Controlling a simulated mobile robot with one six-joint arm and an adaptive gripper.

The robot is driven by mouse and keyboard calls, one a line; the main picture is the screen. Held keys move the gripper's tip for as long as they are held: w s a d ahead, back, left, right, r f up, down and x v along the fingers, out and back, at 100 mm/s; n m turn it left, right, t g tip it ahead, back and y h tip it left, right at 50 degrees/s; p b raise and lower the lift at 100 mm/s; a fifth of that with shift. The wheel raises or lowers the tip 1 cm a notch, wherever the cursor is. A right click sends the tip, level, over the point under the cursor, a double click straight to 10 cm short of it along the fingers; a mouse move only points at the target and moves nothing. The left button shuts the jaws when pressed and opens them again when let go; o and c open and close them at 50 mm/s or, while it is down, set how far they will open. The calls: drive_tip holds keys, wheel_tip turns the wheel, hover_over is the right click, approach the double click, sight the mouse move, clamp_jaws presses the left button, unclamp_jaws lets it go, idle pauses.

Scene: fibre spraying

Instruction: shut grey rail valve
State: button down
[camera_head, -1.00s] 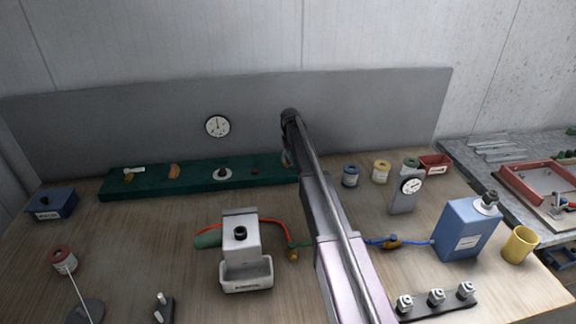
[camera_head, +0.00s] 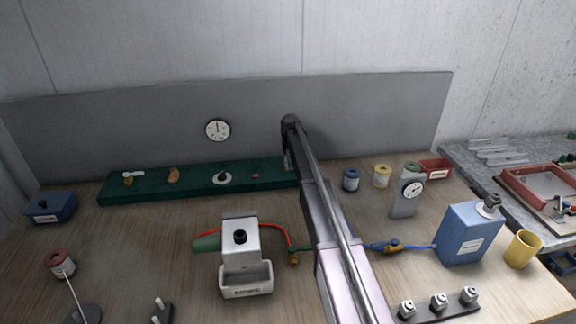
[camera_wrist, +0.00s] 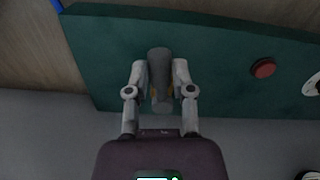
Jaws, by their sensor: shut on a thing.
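The green rail (camera_head: 150,188) runs along the back of the bench below the grey panel. In the wrist view, the rail (camera_wrist: 215,55) carries a grey valve handle (camera_wrist: 159,66) near one end, lying across the rail's length. Brass-coloured parts show beside the handle, between the fingers. My gripper (camera_wrist: 160,88) is shut on the grey handle, one finger on each side. In the head view, my arm hides the valve at the rail's right end. I cannot tell the valve's inner state.
A red button (camera_wrist: 263,68) and a pale round dial sit farther along the rail. A wall gauge (camera_head: 217,130) hangs on the panel above. A blue can (camera_head: 467,233) stands right.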

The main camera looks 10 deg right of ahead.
drive_tip(key=shift+a, duration=0.25)
drive_tip(key=shift+d, duration=0.4)
drive_tip(key=shift+w+d+n, duration=0.15)
drive_tip(key=shift+d+n, duration=0.4)
drive_tip(key=shift+n, duration=0.75)
drive_tip(key=n, duration=0.1)
drive_tip(key=w+d+n, duration=0.1)
drive_tip(key=n, duration=0.1)
drive_tip(key=shift+d+n, duration=0.25)
drive_tip(key=shift+n, duration=0.05)
drive_tip(key=n, duration=0.1)
drive_tip(key=w+d+n, duration=0.1)
drive_tip(key=n, duration=0.1)
drive_tip(key=w+n, duration=0.1)
drive_tip(key=n, duration=0.1)
drive_tip(key=shift+d, duration=0.3)
drive_tip(key=shift+w+d+n, duration=0.1)
drive_tip(key=shift+w+n, duration=0.5)
drive_tip(key=shift+n, duration=0.7)
drive_tip(key=shift+w+d+n, duration=0.1)
drive_tip(key=shift+w+n, duration=0.45)
drive_tip(key=shift+n, duration=0.75)
